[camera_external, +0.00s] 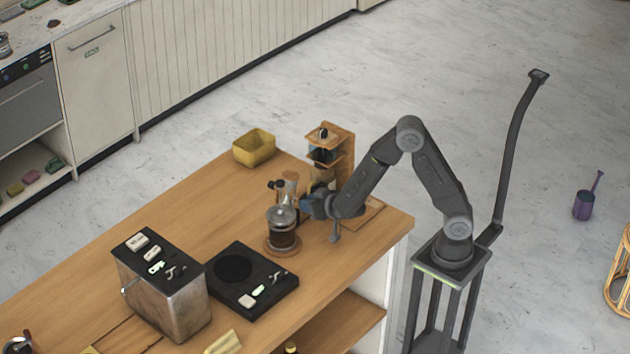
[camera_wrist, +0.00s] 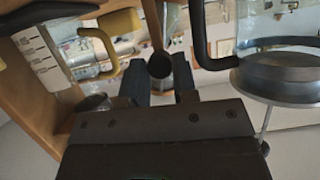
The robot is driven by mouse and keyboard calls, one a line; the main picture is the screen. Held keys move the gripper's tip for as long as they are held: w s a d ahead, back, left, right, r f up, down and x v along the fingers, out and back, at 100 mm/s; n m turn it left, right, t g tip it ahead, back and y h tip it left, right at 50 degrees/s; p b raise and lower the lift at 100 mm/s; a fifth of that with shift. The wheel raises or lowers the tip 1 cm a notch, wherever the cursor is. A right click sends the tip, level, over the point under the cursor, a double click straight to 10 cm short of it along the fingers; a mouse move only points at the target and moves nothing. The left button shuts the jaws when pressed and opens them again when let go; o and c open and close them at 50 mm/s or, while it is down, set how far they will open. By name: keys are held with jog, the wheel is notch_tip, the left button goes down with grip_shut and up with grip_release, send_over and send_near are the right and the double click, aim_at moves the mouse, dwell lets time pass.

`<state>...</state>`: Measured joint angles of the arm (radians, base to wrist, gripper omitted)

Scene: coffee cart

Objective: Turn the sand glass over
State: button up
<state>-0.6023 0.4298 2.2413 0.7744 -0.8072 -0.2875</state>
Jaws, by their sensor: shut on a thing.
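The sand glass (camera_external: 290,178) appears as a small upright piece with a pale wooden top, behind the glass coffee press; it is small and partly hidden. My gripper (camera_external: 303,203) reaches it from the right, low over the counter. In the wrist view my two dark fingers (camera_wrist: 160,84) are closed around a slim piece with a wooden post and a round dark end (camera_wrist: 160,65). This seems to be the sand glass, but most of it is hidden. I cannot tell which way its sand lies or whether it touches the counter.
The coffee press (camera_external: 282,230) stands on a round wooden coaster close in front of my gripper; it shows at right in the wrist view (camera_wrist: 285,75). A wooden dripper stand (camera_external: 343,150) is close behind. A black scale (camera_external: 225,268), metal box (camera_external: 178,305) and yellow bin (camera_external: 254,148) stand farther off.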

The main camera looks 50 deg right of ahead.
jog(key=m+y, duration=0.2)
jog(key=m, duration=0.1)
jog(key=m+y, duration=0.1)
jog(key=shift+d+f, duration=0.1)
jog(key=shift+d, duration=0.2)
jog(key=m+y, duration=0.1)
jog(key=m, duration=0.1)
jog(key=m+t+y, duration=0.1)
jog(key=m, duration=0.2)
jog(key=shift+d+f+t+y, duration=0.1)
jog(key=shift+f+t+y, duration=0.1)
jog(key=shift+t+y, duration=0.1)
jog(key=m+t, duration=0.1)
jog(key=m, duration=0.2)
jog(key=m+t+y, duration=0.1)
jog(key=m, duration=0.2)
jog(key=shift+f, duration=0.2)
jog(key=m+t, duration=0.1)
jog(key=m, duration=0.2)
jog(key=m+t, duration=0.1)
jog(key=m, duration=0.3)
jog(key=shift+f+t+h, duration=0.15)
jog(key=shift+t+h, duration=0.15)
jog(key=shift+t, duration=0.1)
jog(key=shift+m, duration=0.3)
jog(key=o, duration=0.6)
jog(key=shift+o, duration=0.2)
